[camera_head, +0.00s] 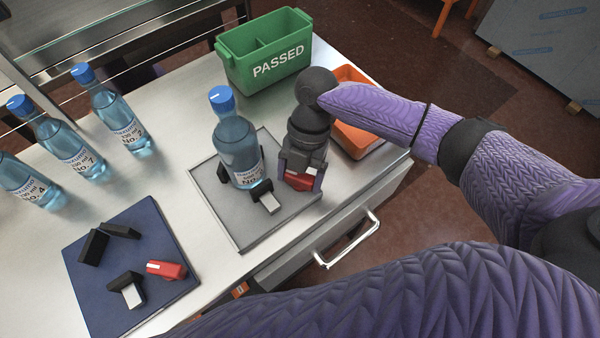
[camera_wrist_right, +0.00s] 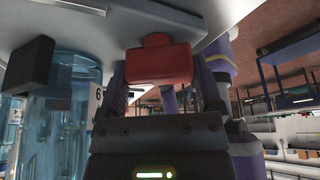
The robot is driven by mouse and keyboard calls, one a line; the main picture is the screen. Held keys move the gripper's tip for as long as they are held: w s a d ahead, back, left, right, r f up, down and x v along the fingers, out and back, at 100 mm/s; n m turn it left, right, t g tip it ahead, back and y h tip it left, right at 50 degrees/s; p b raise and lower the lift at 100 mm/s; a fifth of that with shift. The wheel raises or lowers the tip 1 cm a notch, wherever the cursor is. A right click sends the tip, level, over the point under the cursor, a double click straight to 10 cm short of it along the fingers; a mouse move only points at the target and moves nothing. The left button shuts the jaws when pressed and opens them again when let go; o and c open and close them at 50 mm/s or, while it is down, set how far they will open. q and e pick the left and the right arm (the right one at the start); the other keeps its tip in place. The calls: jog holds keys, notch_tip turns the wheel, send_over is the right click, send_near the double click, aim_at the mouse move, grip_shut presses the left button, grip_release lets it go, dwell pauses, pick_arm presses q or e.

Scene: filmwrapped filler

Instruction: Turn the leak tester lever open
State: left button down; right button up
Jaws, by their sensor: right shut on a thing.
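The leak tester with the grey plate (camera_head: 245,232) sits near the table's right edge. A blue-capped bottle (camera_head: 237,148) stands upright on it beside black blocks, and the bottle also shows in the right wrist view (camera_wrist_right: 62,120). My right gripper (camera_head: 301,176) points down at the plate's right side. Its fingers are shut on a red lever (camera_head: 298,182), partly hidden by them. In the right wrist view the red lever (camera_wrist_right: 158,62) lies between the fingers. A second red lever (camera_head: 166,269) lies on a dark blue plate (camera_head: 95,290) at the lower left. My left gripper is not in view.
A green divided bin marked PASSED (camera_head: 235,73) stands behind. An orange bin (camera_head: 352,146) is behind my right gripper. Several blue-capped bottles (camera_head: 122,117) stand at the left. A drawer handle (camera_head: 348,240) sticks out below the table edge. The metal between the plates is clear.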

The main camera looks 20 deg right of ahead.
jog(key=shift+n+h, duration=0.4)
jog(key=shift+n, duration=0.8)
jog(key=shift+n+b, duration=0.3)
jog(key=o, duration=1)
jog(key=shift+g, duration=0.3)
jog(key=p+v, duration=0.1)
jog(key=v, duration=0.9)
jog(key=shift+a, duration=0.1)
jog(key=shift+s, duration=0.1)
